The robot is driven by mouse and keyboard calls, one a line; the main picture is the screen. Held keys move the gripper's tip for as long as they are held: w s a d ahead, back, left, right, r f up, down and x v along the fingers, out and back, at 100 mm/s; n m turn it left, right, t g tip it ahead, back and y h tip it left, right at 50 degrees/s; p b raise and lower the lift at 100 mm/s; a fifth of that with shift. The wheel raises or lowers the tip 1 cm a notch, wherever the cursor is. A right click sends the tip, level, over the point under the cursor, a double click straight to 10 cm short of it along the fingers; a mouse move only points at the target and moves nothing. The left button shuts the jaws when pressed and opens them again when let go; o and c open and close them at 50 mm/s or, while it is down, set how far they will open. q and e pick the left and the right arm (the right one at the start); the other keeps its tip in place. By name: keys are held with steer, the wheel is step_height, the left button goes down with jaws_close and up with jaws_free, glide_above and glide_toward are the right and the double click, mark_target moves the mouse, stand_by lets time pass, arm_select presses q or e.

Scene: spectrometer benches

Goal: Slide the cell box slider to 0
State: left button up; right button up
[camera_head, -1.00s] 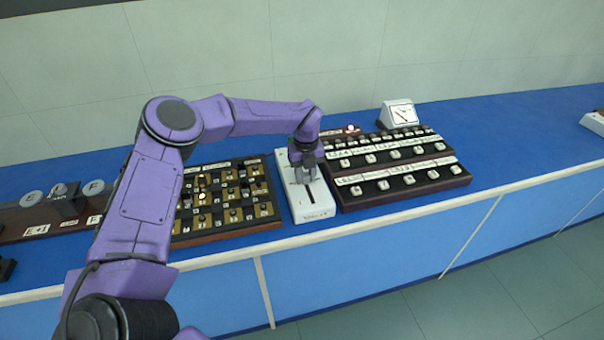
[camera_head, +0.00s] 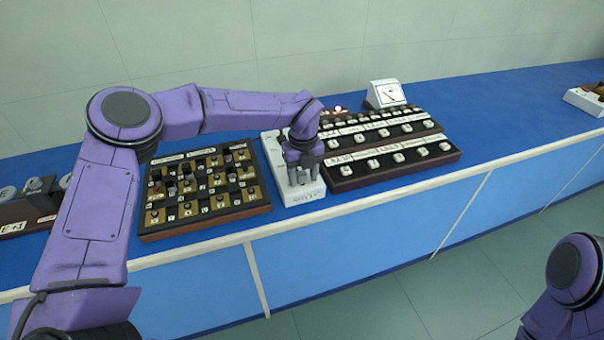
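The white cell box (camera_head: 304,194) sits on the blue bench between two dark panels, with its long side running from back to front. My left gripper (camera_head: 302,181) points down over the front half of the box. It hides the slot and the slider knob. I cannot tell whether its fingers are open or shut, or whether they touch the knob. The markings on the front end of the box are too small to read. Part of my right arm shows at the lower right edge, but its gripper is out of view.
A dark panel with brass squares and knobs (camera_head: 206,212) stands left of the box. A stepped dark panel with rows of white keys (camera_head: 396,168) stands close on its right. A white dial meter (camera_head: 387,94) is behind that.

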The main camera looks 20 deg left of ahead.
mark_target(303, 174)
arm_select(q)
steer(key=shift+w+a+r, duration=0.15)
steer(key=shift+r, duration=0.25)
step_height(303, 174, up, 10)
steer(key=b, duration=0.2)
steer(key=shift+f, duration=0.1)
